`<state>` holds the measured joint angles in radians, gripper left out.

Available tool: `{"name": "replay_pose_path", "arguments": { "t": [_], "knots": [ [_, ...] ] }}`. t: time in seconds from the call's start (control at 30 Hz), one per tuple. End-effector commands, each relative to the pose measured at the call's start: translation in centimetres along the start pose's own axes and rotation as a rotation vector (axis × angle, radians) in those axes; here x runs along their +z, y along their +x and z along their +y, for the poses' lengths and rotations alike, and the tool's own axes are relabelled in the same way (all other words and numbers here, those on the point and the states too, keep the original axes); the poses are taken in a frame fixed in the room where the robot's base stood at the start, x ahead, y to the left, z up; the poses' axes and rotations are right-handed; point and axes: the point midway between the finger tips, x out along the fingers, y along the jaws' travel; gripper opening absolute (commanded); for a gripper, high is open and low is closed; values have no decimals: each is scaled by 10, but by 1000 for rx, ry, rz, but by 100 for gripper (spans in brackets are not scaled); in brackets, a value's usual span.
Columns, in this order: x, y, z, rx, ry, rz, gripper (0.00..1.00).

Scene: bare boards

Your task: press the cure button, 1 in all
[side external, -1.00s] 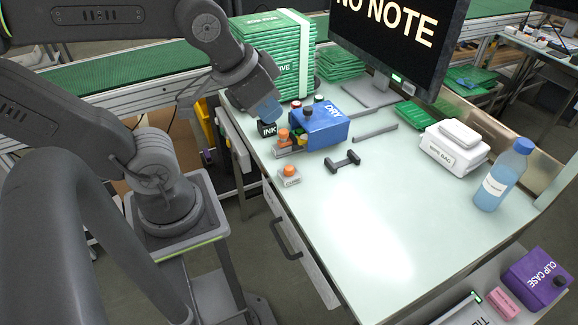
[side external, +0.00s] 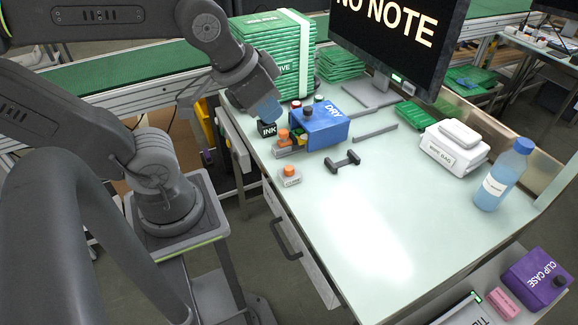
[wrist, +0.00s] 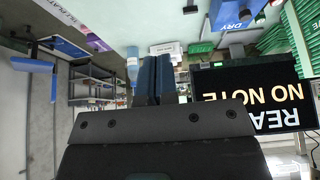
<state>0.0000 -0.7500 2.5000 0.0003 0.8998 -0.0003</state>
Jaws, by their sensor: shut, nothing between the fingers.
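The cure button is an orange cap on a small grey box (side external: 289,175) near the left edge of the pale worktop. The label on its front looks like "CURE". My gripper (side external: 268,109) hangs up and behind it in the side view, by the black INK box, well apart from the button. Its blue fingers also show in the wrist view (wrist: 153,80), shut together with nothing between them. I cannot make out the cure button in the wrist view.
A blue DRY box (side external: 325,128), a black INK box (side external: 267,129) and another orange-topped item (side external: 284,138) stand behind the button. A white box (side external: 454,149) and bottle (side external: 503,176) stand right. The front worktop is clear.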

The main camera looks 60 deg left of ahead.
Motion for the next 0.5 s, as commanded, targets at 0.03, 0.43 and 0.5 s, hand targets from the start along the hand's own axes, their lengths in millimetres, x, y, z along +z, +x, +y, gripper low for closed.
{"name": "replay_pose_path", "arguments": {
  "t": [0.03,0.43,0.5],
  "knots": [
    [-1,1,-1,-5,-3,2,0],
    [-64,40,-77,-289,-111,278,0],
    [-79,48,-91,-313,-110,353,0]
  ]
}}
